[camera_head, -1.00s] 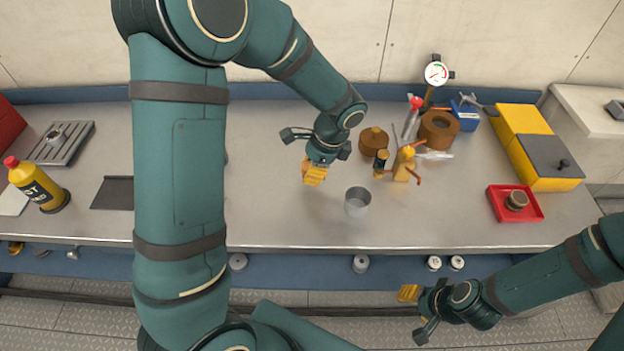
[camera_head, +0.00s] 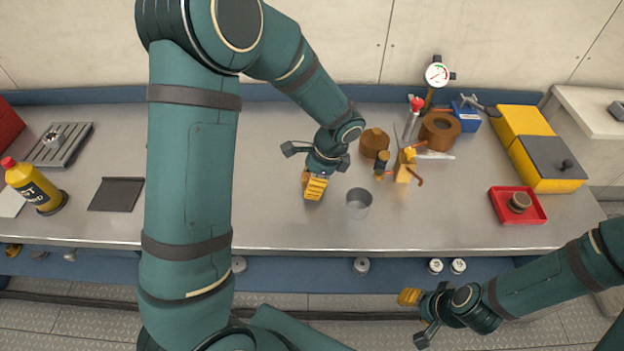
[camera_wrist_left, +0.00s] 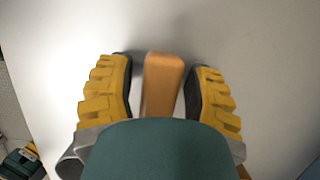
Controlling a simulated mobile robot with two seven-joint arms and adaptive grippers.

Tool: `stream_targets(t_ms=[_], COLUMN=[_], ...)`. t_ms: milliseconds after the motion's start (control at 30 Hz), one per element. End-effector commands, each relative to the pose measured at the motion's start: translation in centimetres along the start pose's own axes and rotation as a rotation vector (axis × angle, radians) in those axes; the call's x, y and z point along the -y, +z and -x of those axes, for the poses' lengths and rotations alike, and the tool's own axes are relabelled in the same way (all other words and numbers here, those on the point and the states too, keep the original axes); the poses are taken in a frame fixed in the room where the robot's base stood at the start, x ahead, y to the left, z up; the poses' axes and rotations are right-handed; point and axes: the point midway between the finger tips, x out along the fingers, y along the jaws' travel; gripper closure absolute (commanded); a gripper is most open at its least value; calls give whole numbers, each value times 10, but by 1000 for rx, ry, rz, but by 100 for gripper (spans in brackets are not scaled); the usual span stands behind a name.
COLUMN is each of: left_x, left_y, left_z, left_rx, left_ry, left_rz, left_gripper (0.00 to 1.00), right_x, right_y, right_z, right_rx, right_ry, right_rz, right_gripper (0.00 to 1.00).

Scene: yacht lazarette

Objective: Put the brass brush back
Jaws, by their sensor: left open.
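My left gripper (camera_head: 315,188) is open, low over the middle of the worktop, to the left of a grey metal cup (camera_head: 358,204). In the left wrist view its yellow ribbed fingers (camera_wrist_left: 160,92) stand on either side of a wooden handle-like piece (camera_wrist_left: 161,84), with a gap on each side. This may be the brass brush; no bristles show, and my gripper mostly hides it in the head view. My right gripper (camera_head: 410,298) is in front of the worktop's edge, with nothing visible in it; its jaw opening is unclear.
Right of the cup stand a brown wooden pot (camera_head: 374,142), an orange tool-like object (camera_head: 406,165), a brown ring (camera_head: 440,130) and a pressure gauge (camera_head: 437,75). A red tray (camera_head: 518,205) and yellow box (camera_head: 548,165) lie further right. A yellow bottle (camera_head: 35,187) stands far left.

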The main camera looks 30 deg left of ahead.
Motion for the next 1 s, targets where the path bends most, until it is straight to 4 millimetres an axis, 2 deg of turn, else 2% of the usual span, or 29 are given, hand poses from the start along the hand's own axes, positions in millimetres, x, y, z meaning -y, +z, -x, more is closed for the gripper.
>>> stream_targets(t_ms=[167, 500, 700, 833, 1000], left_x=[1, 1, 0, 0, 0], left_y=[1, 1, 1, 1, 1], left_z=[11, 78, 109, 120, 124], left_rx=[-2, -3, -2, -1, 0], left_ry=[-3, -4, -2, -2, -1], left_rz=[0, 1, 1, 0, 0], left_gripper=[49, 49, 49, 49, 49], right_x=[2, 8, 10, 11, 11], right_y=[0, 2, 1, 0, -1], right_z=[4, 22, 28, 29, 30], right_rx=[2, 10, 9, 6, 5], right_ry=[0, -1, 0, 0, 0], right_rz=[0, -1, -3, -3, -4], right_gripper=[53, 53, 53, 53, 53])
